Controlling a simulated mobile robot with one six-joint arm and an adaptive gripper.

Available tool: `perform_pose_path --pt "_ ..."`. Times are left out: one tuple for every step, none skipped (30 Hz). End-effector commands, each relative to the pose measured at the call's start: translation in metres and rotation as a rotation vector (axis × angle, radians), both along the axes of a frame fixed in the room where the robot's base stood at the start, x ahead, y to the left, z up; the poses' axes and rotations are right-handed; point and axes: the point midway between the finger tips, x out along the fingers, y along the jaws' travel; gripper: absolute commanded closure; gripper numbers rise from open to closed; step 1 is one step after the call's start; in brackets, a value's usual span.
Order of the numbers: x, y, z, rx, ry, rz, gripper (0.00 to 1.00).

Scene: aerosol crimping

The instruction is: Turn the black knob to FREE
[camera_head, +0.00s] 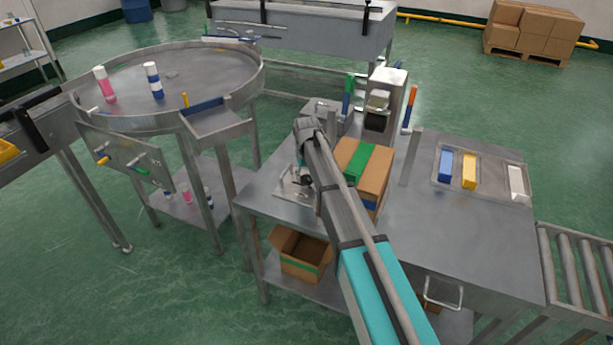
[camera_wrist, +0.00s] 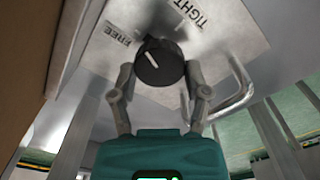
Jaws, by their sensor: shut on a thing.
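The black knob (camera_wrist: 160,68) shows in the wrist view on a pale metal plate (camera_wrist: 95,58), with a white pointer line on its face. The plate carries the words FREE (camera_wrist: 117,35), upper left of the knob, and TIGHT (camera_wrist: 190,12), upper right. The pointer line slants to the upper left, nearer the direction of FREE than of TIGHT. My gripper (camera_wrist: 159,67) has one finger at each side of the knob and is shut on it. In the head view my arm hides most of this spot.
A cardboard box with green tape (camera_head: 372,168) stands on the steel table (camera_head: 440,225), close right of my arm. A small machine (camera_head: 385,100) stands behind. A round table (camera_head: 215,75) with bottles is at left. An open box (camera_head: 300,262) sits on the lower shelf.

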Motion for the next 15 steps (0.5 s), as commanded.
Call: perform_pose_path --pt "-0.002 0.0008 -0.0004 0.002 0.004 0.007 0.86" --pt "-0.0022 0.0009 -0.0004 0.002 0.004 0.01 0.86" --pt "-0.0022 0.0009 -0.0004 0.002 0.004 0.012 0.86" --pt "-0.0022 0.0009 -0.0004 0.002 0.004 0.013 0.86" --pt "-0.0022 0.0009 -0.0004 0.002 0.004 0.013 0.86" --pt "-0.0022 0.0009 -0.0004 0.002 0.004 0.014 0.86" --pt "-0.0022 0.0009 -0.0004 0.002 0.004 0.013 0.86" --pt "-0.0022 0.0009 -0.0004 0.002 0.004 0.013 0.86" --pt "-0.0022 0.0009 -0.0004 0.002 0.004 0.013 0.86" --pt "-0.0023 0.0009 -0.0004 0.001 0.005 0.013 0.86" --pt "-0.0023 0.0009 -0.0004 0.001 0.005 0.012 0.86" --pt "-0.0023 0.0009 -0.0004 0.001 0.005 0.012 0.86" --pt "-0.0024 0.0009 -0.0004 0.002 0.005 0.012 0.37" --pt "-0.0024 0.0009 -0.0004 0.002 0.005 0.012 0.31" --pt "-0.0023 0.0009 -0.0004 0.001 0.005 0.012 0.24"
